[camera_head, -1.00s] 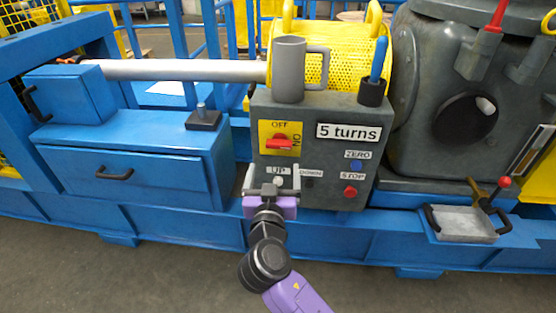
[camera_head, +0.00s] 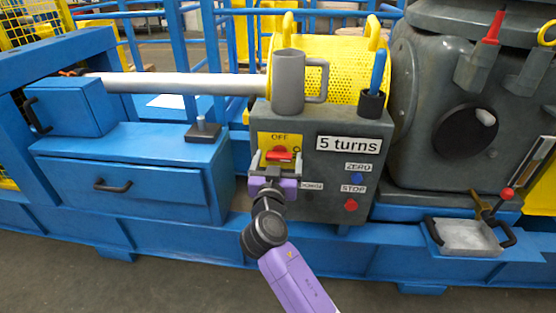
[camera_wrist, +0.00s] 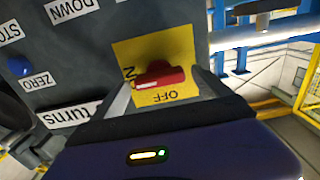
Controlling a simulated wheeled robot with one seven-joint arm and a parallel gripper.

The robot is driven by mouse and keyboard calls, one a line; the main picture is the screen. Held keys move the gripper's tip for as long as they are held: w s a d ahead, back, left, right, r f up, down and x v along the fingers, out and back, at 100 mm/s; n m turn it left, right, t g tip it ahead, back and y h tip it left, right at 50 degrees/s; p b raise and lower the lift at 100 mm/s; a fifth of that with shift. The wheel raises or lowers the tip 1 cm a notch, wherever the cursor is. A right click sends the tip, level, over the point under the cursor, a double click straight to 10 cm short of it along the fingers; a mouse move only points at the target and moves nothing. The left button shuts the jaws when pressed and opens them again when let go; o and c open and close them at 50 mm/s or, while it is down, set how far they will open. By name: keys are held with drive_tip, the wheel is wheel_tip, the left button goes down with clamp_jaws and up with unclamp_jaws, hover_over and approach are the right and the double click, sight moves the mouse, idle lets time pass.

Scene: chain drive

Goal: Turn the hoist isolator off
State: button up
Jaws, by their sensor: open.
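The hoist isolator is a red handle (camera_head: 279,154) on a yellow plate (camera_head: 266,140) marked OFF at the top, on the front of a grey control box (camera_head: 340,200). In the head view the handle lies about level, toward the ON mark at its right. My gripper (camera_head: 273,157) is open in front of the handle, its fingers to either side. In the wrist view the red handle (camera_wrist: 160,76) shows upside down between the two fingers. I cannot tell whether either finger touches it. My gripper hides the lower plate and the UP button.
A blue ZERO button (camera_head: 357,179) and a red STOP button (camera_head: 351,205) sit to the right on the box. A grey mug (camera_head: 287,85) and a dark cup (camera_head: 371,104) holding a blue-handled tool stand on top. A blue drawer (camera_head: 130,190) is at the left.

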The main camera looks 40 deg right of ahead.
drive_tip(key=c, duration=1.4)
drive_tip(key=shift+o, duration=0.2)
drive_tip(key=shift+n, duration=0.3)
drive_tip(key=n+p, duration=0.1)
drive_tip(key=n, duration=0.3)
drive_tip(key=shift+w+a+n, duration=0.1)
drive_tip(key=shift+n, duration=0.2)
drive_tip(key=n+p, duration=0.2)
drive_tip(key=n, duration=0.2)
drive_tip(key=n+p, duration=0.2)
drive_tip(key=n, duration=0.3)
drive_tip(key=shift+w+a+f+n+p, duration=0.1)
drive_tip(key=shift+n+p, duration=0.5)
drive_tip(key=shift+n, duration=0.3)
drive_tip(key=shift+f+n+p, duration=0.1)
drive_tip(key=shift+n+p, duration=0.5)
drive_tip(key=shift+n, duration=0.3)
drive_tip(key=shift+f, duration=0.1)
